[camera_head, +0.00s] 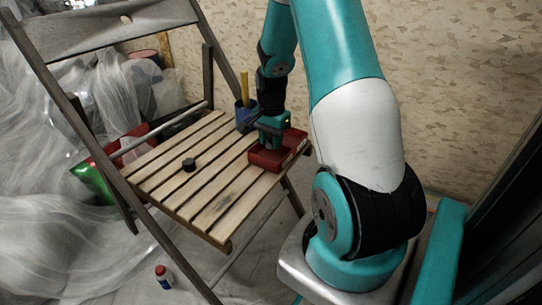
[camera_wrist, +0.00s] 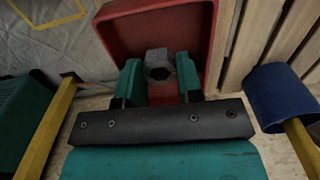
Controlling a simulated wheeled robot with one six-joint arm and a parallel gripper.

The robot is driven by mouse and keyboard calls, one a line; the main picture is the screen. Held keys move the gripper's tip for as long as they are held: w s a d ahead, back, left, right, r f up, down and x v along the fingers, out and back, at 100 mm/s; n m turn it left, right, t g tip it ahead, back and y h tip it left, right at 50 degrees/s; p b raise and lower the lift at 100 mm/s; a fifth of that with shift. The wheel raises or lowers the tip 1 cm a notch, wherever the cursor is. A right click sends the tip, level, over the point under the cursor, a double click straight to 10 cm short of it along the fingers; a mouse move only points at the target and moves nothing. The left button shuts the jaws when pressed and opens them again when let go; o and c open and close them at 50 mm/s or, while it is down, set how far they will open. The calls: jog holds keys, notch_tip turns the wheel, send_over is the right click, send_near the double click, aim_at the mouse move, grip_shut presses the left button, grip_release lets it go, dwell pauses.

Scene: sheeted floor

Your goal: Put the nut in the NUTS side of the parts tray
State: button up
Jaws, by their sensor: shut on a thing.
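A grey hex nut (camera_wrist: 158,62) is held between the two teal fingers of my gripper (camera_wrist: 159,80) in the wrist view. The red parts tray (camera_head: 295,148) sits on the right side of the slatted chair seat. Its rim also shows in the wrist view (camera_wrist: 212,45), with the nut and fingertips in front of the tray. In the head view my gripper (camera_head: 270,140) is over the tray and hides part of it. I cannot make out the NUTS label or tell whether the nut touches the tray floor.
A blue cup (camera_head: 241,116) with a yellow stick stands beside the tray, close to my gripper; it also shows in the wrist view (camera_wrist: 278,92). A small dark cylinder (camera_head: 189,164) is on the wooden seat (camera_head: 180,190). A red-and-blue bottle (camera_head: 163,277) is on the floor.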

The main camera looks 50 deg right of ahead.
aim_at(271, 158)
jog(key=shift+f+b, duration=0.8)
jog(key=shift+f, duration=1.35)
jog(key=shift+f, duration=0.15)
jog(key=o, duration=0.9)
